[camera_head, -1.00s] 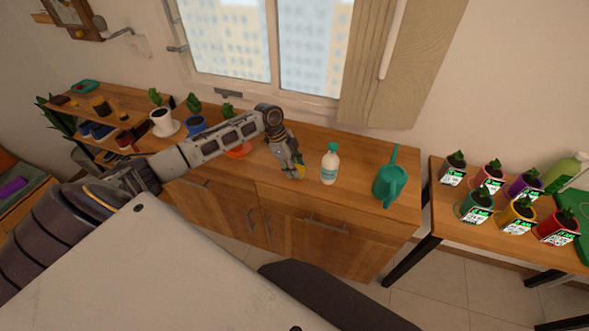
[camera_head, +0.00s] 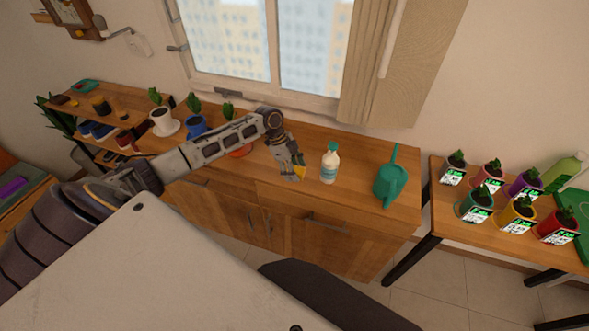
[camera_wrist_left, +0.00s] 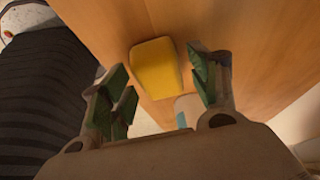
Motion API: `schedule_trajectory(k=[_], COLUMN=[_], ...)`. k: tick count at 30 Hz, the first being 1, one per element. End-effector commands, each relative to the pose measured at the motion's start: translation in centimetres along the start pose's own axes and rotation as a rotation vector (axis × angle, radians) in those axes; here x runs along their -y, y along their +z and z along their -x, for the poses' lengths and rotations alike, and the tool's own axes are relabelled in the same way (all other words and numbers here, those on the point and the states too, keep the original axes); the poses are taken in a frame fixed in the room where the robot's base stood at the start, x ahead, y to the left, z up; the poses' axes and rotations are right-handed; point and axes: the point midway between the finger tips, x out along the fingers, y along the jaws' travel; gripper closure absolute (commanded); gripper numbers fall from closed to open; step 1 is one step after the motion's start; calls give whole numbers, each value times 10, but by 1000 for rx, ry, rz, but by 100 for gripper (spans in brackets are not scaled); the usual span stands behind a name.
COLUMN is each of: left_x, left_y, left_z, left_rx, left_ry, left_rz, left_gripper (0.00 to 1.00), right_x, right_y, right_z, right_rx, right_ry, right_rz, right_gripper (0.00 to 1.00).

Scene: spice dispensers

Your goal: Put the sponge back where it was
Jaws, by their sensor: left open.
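The yellow sponge (camera_wrist_left: 155,67) shows in the left wrist view against the wooden cabinet top (camera_wrist_left: 235,60), between and beyond my left gripper's fingers. A gap shows on its left; its right edge is close to the other finger. In the head view the sponge (camera_head: 301,172) is a small yellow patch by the fingertips, partly hidden by them. My left gripper (camera_head: 291,173) points down near the cabinet's front edge, left of the white bottle. It is open, with its green-padded fingers apart in the left wrist view (camera_wrist_left: 159,75). My right gripper is out of view.
The white bottle (camera_head: 330,163) with a teal top stands just right of the gripper. A teal watering can (camera_head: 390,180) is farther right. Potted plants (camera_head: 195,118) stand behind my arm. Several labelled pots (camera_head: 476,205) fill the right table (camera_head: 440,228).

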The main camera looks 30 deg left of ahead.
Motion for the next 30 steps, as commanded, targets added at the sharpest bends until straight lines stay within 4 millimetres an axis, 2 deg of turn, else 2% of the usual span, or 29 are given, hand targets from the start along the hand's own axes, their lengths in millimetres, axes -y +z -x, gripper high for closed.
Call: schedule_trajectory(k=[6, 11, 30], left_x=[0, 1, 0], left_y=[-1, 0, -1], left_z=[3, 12, 100], left_rx=[0, 1, 1], left_ry=[-1, -2, -1], left_rz=[0, 1, 0], left_gripper=[39, 39, 39], right_x=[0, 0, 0], right_y=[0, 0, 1], right_z=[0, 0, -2], right_rx=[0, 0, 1], right_ry=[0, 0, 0], right_rz=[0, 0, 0], right_gripper=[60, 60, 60])
